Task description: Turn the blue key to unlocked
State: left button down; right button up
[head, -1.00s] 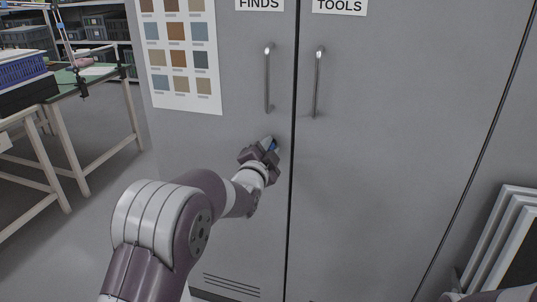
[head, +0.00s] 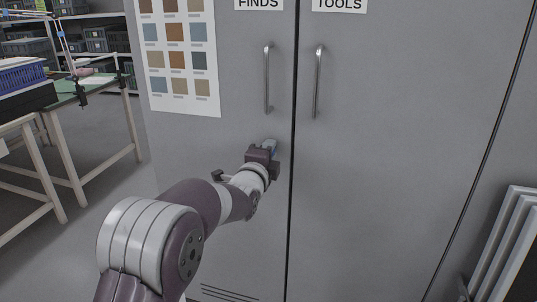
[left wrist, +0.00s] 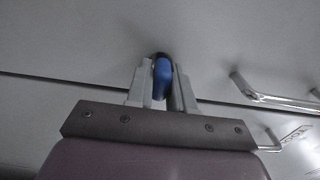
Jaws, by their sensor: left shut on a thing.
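The blue key (head: 271,145) sits on the left cabinet door (head: 240,200), below that door's handle and close to the seam between the doors. My left gripper (head: 266,151) is at the key and hides most of it in the head view. In the left wrist view the blue key (left wrist: 162,78) stands between the two fingers of my left gripper (left wrist: 161,88), which is shut on it. The lock behind the key is mostly hidden. My right gripper is in neither view.
The right cabinet door (head: 400,150) is labelled TOOLS (head: 339,4). Metal handles (head: 267,77) (head: 318,80) stand out above the key. A worktable (head: 95,105) with a blue crate (head: 22,95) is at the left. Grey-white frames (head: 500,245) lean at the lower right.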

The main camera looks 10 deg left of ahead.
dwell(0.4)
pick_arm(q)
jog(key=c, duration=1.1)
grip_release()
jog(key=s, duration=0.4)
jog(key=s+p, duration=0.1)
jog(key=s, duration=0.7)
jog(key=shift+s+a+p, duration=0.25)
jog(key=shift+s+p, duration=0.05)
jog(key=shift+f, duration=0.1)
